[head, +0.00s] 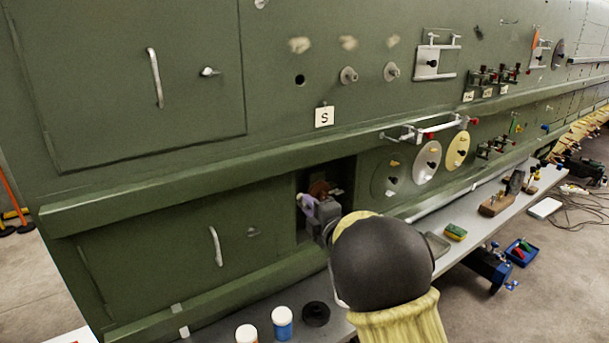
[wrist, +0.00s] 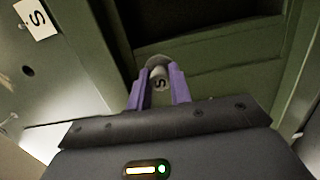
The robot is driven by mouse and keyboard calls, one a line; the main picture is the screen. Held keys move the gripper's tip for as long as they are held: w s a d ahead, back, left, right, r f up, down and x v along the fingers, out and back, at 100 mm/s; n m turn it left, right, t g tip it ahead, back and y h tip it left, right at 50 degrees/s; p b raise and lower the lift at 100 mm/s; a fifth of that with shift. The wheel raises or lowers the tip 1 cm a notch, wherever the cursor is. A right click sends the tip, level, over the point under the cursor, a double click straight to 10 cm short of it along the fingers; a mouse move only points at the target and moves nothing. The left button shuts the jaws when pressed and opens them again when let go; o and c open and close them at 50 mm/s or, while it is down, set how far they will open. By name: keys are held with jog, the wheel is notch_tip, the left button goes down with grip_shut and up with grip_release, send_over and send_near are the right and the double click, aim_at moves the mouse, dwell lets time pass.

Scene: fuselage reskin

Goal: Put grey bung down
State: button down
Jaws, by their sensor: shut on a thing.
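In the head view my gripper (head: 308,204) is at the open rectangular recess (head: 341,172) in the lower green panel. The bung cannot be made out clearly there. In the wrist view the dark recess (wrist: 190,22) lies just beyond the bung. I cannot tell whether the bung touches any surface. Above the recess is a white S tag (head: 324,116), and above that an open round hole (head: 300,80).
Two grey plugs (head: 348,75) (head: 391,71) sit right of the hole. A green ledge (head: 200,168) runs above the recess. Below, a grey bench (head: 330,324) holds white-capped jars (head: 282,322), a black ring (head: 316,313) and a sponge (head: 456,231). My arm covers part of the bench.

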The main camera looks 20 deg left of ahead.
jog(key=w+d+f+m+t+h, duration=0.15)
jog(key=d+f, duration=0.25)
jog(key=f, duration=0.5)
jog(key=d+f+m+t+h, duration=0.1)
jog(key=d+f+m+h, duration=0.2)
jog(key=f, duration=0.7)
jog(key=w+d+f+m+t+h, duration=0.1)
jog(key=d+f+t+h, duration=0.15)
jog(key=d+f, duration=0.5)
jog(key=s+d+f+m+h+b, duration=0.1)
jog(key=s+d+f, duration=0.3)
jog(key=d, duration=0.5)
jog(key=s+d+f+m+h, duration=0.2)
jog(key=s+d+f+h, duration=0.2)
jog(key=d+f, duration=0.4)
jog(key=shift+s+d+h+b, duration=0.35)
jog(key=shift+s+d, duration=0.2)
jog(key=shift+d, duration=0.6)
